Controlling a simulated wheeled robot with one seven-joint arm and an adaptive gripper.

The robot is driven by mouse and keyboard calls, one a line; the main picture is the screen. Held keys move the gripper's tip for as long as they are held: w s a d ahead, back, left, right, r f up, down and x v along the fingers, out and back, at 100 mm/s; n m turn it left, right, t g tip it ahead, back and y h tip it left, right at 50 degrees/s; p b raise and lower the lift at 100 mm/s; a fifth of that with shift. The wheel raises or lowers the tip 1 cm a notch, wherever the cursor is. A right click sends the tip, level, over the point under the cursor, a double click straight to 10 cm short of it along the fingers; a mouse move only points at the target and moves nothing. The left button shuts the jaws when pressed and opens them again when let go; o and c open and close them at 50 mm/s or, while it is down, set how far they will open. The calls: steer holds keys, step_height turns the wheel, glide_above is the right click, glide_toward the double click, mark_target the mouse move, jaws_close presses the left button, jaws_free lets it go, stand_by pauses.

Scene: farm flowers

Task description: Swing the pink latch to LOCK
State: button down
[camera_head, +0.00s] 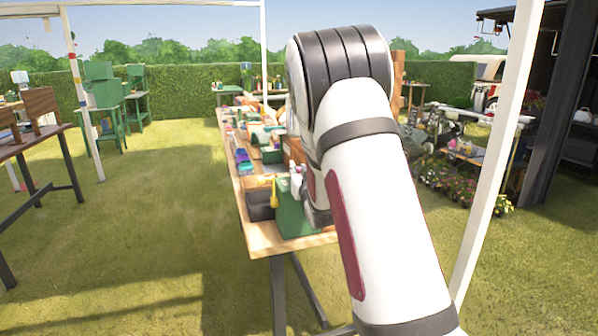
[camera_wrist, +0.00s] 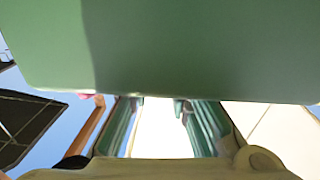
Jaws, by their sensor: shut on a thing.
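My gripper (camera_wrist: 160,112) shows at the bottom of the wrist view, with two green-toned fingers reaching up behind a large plain green panel (camera_wrist: 200,50). The panel fills the upper part and hides the fingertips and what they are shut on. A small pink bit (camera_wrist: 86,96) shows just under the panel's edge, left of the fingers; I cannot tell whether it is part of the latch. In the head view a green box (camera_head: 291,212) stands at the near end of the long wooden table, beside my arm. My arm hides my gripper there, and no pink latch shows.
The long wooden table (camera_head: 262,237) carries a dark bin (camera_head: 260,205), a yellow item (camera_head: 274,190) and several other goods close to my arm. A white post (camera_head: 497,150) stands to the right. Open grass (camera_head: 150,230) lies to the left.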

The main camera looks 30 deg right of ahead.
steer(key=shift+s+n+t+y+b, duration=0.2)
steer(key=shift+n+t+y+b, duration=0.15)
steer(key=shift+n+y, duration=0.4)
steer(key=shift+s+a+n+t+y, duration=0.1)
steer(key=shift+a+n+y, duration=0.15)
steer(key=shift+n+y, duration=0.4)
steer(key=shift+s+a+n+t+y, duration=0.15)
steer(key=shift+a+n+y, duration=0.1)
steer(key=shift+y, duration=0.75)
steer(key=shift+s+a+n+y, duration=0.1)
steer(key=shift+a+n+y, duration=0.15)
steer(key=shift+n+y, duration=0.4)
steer(key=c, duration=1.5)
jaws_free()
steer(key=shift+s, duration=0.1)
steer(key=s, duration=1.2)
